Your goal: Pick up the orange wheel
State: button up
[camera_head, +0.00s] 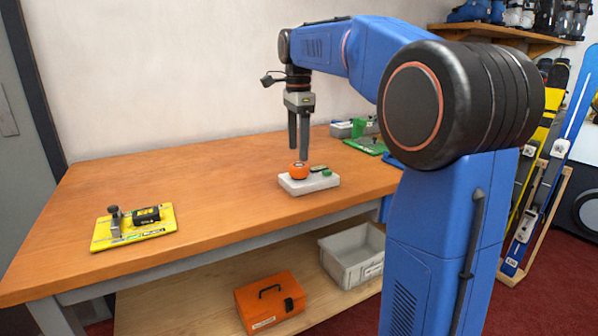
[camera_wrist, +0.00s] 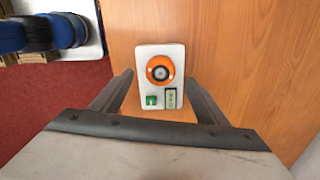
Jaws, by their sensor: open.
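The orange wheel (camera_head: 299,170) sits on one end of a small white block (camera_head: 296,188) on the wooden bench. In the wrist view the orange wheel (camera_wrist: 160,69) is a round orange ring with a grey centre, near the far end of the white block (camera_wrist: 146,52). My gripper (camera_head: 299,156) points straight down, with its fingertips just above the block, close to the wheel. In the wrist view my open gripper (camera_wrist: 159,78) has one finger on each side of the block, and nothing is between them in its grip.
A green button (camera_wrist: 151,101) and a small green-grey panel (camera_wrist: 170,98) share the block with the wheel. A yellow board (camera_head: 135,228) lies at the bench's left. Grey and green items (camera_head: 365,144) stand behind right.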

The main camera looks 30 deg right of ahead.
aim_at(300, 165)
jog(key=shift+d+f, duration=0.15)
jog(key=shift+f, duration=1.2)
jog(key=shift+d+f, duration=0.1)
jog(key=shift+f, duration=1.2)
jog(key=c, duration=1.2)
